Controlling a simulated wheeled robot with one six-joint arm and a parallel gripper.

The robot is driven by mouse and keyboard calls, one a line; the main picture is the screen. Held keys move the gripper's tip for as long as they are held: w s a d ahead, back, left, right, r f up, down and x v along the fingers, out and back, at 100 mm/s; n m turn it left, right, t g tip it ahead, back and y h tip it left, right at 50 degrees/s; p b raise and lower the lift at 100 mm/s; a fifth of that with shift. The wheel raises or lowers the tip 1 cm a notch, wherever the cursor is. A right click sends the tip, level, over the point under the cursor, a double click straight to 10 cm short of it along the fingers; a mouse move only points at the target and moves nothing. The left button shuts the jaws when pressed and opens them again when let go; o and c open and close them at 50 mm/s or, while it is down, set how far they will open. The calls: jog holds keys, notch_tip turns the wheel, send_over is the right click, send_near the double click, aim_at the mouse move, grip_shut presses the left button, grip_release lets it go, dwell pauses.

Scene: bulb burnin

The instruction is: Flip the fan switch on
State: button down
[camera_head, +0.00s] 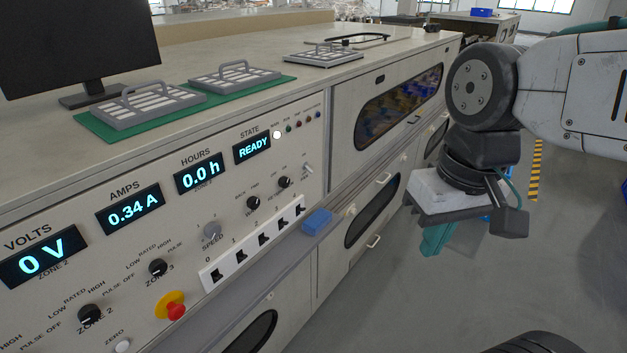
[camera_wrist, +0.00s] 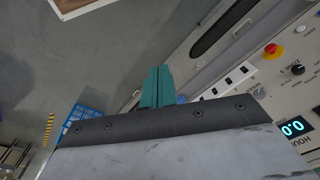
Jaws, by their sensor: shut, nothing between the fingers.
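The control panel (camera_head: 140,270) fills the left and middle of the head view. It has a white strip with a row of black rocker switches (camera_head: 239,256); part of the row shows in the wrist view (camera_wrist: 229,83). A small light toggle (camera_head: 307,169) sits at the panel's upper right. The labels are too small to tell which switch is the fan's. My gripper (camera_head: 437,238) points down to the right of the cabinet, apart from the panel. Its teal fingers (camera_wrist: 157,87) are together and empty in the wrist view.
A blue box (camera_head: 317,222) sits on the ledge below the switches. A red emergency knob (camera_head: 176,311) and rotary knobs (camera_head: 90,314) are on the panel. A monitor (camera_head: 80,45) and slotted trays (camera_head: 235,78) stand on top. Open floor (camera_head: 400,300) lies right of the cabinet.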

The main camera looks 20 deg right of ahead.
jog(key=w+a+f+m+g+y, duration=0.25)
jog(key=w+a+m+y, duration=0.55)
jog(key=w+a+y, duration=0.55)
jog(key=m+t+h, duration=0.2)
jog(key=m+t, duration=1.6)
jog(key=m, duration=0.2)
send_near(309, 169)
jog(key=f, duration=0.1)
jog(key=s+d+f, duration=0.1)
jog(key=f, duration=0.1)
jog(key=shift+s+d, duration=0.25)
jog(key=shift+s, duration=0.05)
jog(key=x, duration=1)
jog(key=shift+d, duration=0.1)
